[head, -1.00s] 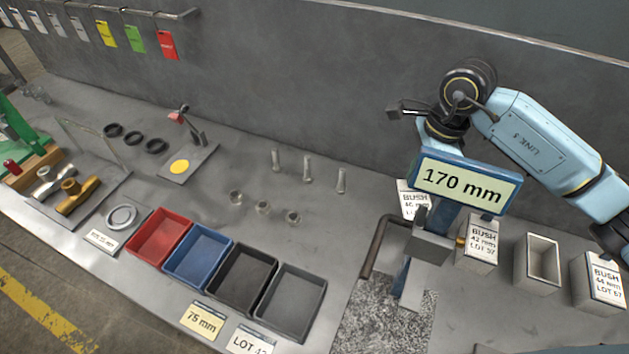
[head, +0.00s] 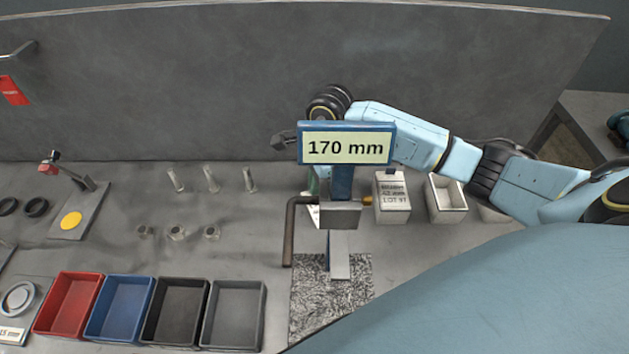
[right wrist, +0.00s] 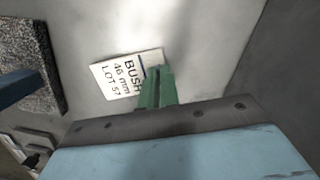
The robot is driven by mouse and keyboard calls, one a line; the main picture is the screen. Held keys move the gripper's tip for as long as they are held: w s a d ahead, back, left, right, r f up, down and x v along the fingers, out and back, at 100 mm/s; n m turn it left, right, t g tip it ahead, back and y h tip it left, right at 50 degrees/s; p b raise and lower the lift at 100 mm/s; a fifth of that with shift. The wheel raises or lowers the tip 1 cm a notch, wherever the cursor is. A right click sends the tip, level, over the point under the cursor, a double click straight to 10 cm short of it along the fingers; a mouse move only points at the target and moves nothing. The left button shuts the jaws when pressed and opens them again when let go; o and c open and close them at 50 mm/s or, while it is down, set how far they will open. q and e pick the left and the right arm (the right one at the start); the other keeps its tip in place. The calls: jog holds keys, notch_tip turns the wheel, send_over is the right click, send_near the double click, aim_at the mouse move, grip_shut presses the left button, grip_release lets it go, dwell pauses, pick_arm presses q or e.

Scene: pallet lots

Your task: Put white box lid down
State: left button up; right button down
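The white box lid (right wrist: 115,77), lettered BUSH 46 mm LOT 57, shows in the right wrist view over the grey bench. The green fingers of my right gripper (right wrist: 154,75) are close together at its right edge and look shut on it. I cannot tell whether the lid touches the bench. In the head view only a white corner of the lid (head: 314,217) shows, and the 170 mm sign and its post hide most of my right gripper (head: 312,187). An open white box (head: 447,198) stands to the right. My left gripper is not in view.
The 170 mm sign (head: 347,148) stands in front of the gripper, with a bent dark bar (head: 289,235) beside its post. A closed labelled box (head: 392,201) is to the right. Pegs, rings and coloured trays (head: 235,308) are to the left. A wall (head: 200,80) closes the back.

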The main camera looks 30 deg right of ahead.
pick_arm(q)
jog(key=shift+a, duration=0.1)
pick_arm(e)
jog(key=shift+f, duration=0.15)
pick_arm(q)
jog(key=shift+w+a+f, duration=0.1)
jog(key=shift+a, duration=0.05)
pick_arm(e)
jog(key=c, duration=1.6)
grip_release()
jog(key=shift+c, duration=0.2)
jog(key=shift+r, duration=0.35)
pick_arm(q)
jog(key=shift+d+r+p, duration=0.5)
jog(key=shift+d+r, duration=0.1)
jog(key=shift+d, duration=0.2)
pick_arm(e)
notch_tip(320, 180, up, 12)
jog(key=d, duration=0.1)
jog(key=shift+s+d+f, duration=0.15)
jog(key=shift+d+f, duration=0.05)
jog(key=shift+d, duration=0.2)
